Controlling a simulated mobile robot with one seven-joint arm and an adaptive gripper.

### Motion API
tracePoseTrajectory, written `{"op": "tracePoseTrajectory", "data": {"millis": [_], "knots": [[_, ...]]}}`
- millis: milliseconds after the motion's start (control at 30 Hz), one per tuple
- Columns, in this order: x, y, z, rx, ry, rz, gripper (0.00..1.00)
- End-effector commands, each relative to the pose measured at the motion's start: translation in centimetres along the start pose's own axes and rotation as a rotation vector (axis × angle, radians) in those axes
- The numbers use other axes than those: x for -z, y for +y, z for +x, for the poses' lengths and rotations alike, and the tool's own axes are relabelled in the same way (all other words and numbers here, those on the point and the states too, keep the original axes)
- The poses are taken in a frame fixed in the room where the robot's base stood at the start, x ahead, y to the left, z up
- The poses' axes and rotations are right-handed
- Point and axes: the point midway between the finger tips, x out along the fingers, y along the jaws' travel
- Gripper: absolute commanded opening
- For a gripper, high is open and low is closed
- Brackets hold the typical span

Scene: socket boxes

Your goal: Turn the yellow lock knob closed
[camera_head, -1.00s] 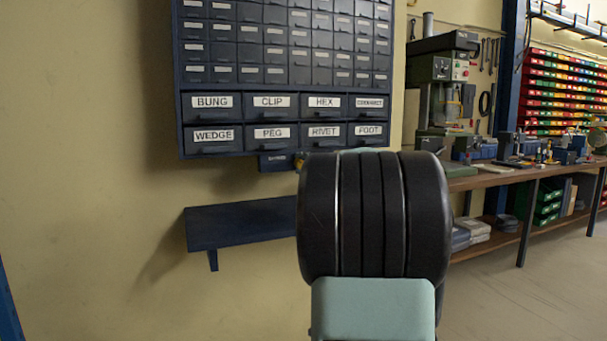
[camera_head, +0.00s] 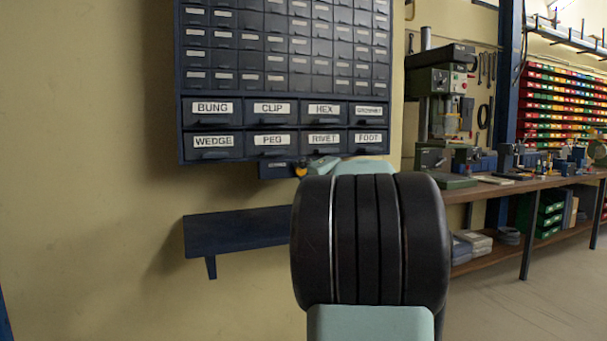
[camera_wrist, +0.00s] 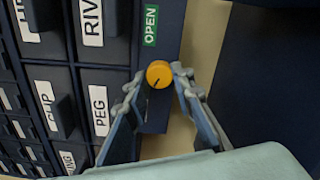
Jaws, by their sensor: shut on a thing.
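The yellow lock knob (camera_wrist: 159,74) is a round orange-yellow disc with a dark pointer mark towards its lower left in the wrist view. It sits on the dark blue strip below the drawer cabinet (camera_head: 182,130), beside a green OPEN label (camera_wrist: 150,25). My gripper (camera_wrist: 160,80) has one finger on each side of the knob and is shut on it. In the head view, the knob (camera_head: 301,170) shows small at the left of my pale gripper parts. My black arm link hides most of the gripper there.
The cabinet has labelled drawers such as PEG and RIVET. A dark blue wall shelf (camera_head: 235,232) is below it, and it fills the right of the wrist view (camera_wrist: 265,75). A workbench (camera_head: 510,187) with a drill press (camera_head: 437,100) stands at the right.

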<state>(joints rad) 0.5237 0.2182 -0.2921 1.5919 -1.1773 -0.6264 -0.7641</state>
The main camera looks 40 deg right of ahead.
Motion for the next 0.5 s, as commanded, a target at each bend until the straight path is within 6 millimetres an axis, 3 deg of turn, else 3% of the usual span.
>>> {"op": "tracePoseTrajectory", "data": {"millis": [167, 200, 333, 500], "knots": [[0.01, -0.10, -0.01, 0.002, 0.000, -0.001, 0.00], [0.00, -0.10, -0.01, 0.002, 0.000, -0.001, 0.25], [0.00, -0.08, -0.01, 0.001, 0.000, -0.001, 0.40], [-0.01, -0.04, 0.00, 0.001, 0.000, 0.000, 0.40]]}}
